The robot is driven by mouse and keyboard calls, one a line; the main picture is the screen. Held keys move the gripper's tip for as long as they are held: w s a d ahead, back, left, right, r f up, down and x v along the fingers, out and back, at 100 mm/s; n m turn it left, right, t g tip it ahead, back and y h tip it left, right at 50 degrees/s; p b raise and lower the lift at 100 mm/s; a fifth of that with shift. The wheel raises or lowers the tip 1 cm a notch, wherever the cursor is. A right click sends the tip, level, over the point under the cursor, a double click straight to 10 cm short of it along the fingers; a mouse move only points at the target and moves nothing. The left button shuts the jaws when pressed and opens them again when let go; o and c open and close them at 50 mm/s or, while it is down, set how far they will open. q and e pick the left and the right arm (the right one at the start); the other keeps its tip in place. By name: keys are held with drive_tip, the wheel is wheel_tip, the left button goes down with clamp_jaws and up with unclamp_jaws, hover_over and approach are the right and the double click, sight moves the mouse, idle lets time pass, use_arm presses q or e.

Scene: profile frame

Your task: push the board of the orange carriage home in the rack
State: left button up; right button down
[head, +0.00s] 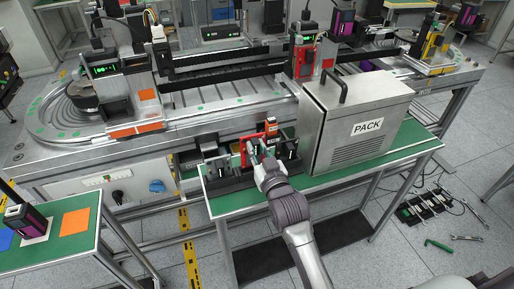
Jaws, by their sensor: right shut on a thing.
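The orange carriage (148,96) stands on the conveyor line at the left, with an orange square on it and an orange strip along its front edge. A dark rack (229,184) holding several small upright boards stands on the green bench. My right gripper (257,158) is at the rack, reaching in from the front, its jaws shut on a small board there. A red part (246,152) shows just beside the fingers. The gripper hides much of the held board, and I cannot tell how deep it sits. My left gripper is not in view.
The conveyor frame (210,120) runs behind. A side table (50,252) at left holds orange and blue squares. The bench front (235,204) is clear.

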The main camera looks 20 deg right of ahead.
drive_tip(key=shift+r+p, duration=0.1)
drive_tip(key=shift+p, duration=0.2)
drive_tip(key=shift+f+b, duration=1.4)
drive_tip(key=shift+f, duration=0.85)
idle(0.5)
drive_tip(key=c, duration=1)
unclamp_jaws()
drive_tip(key=shift+s, duration=0.1)
drive_tip(key=s, duration=1.2)
drive_tip(key=shift+d, duration=0.2)
drive_tip(key=shift+w, duration=0.1)
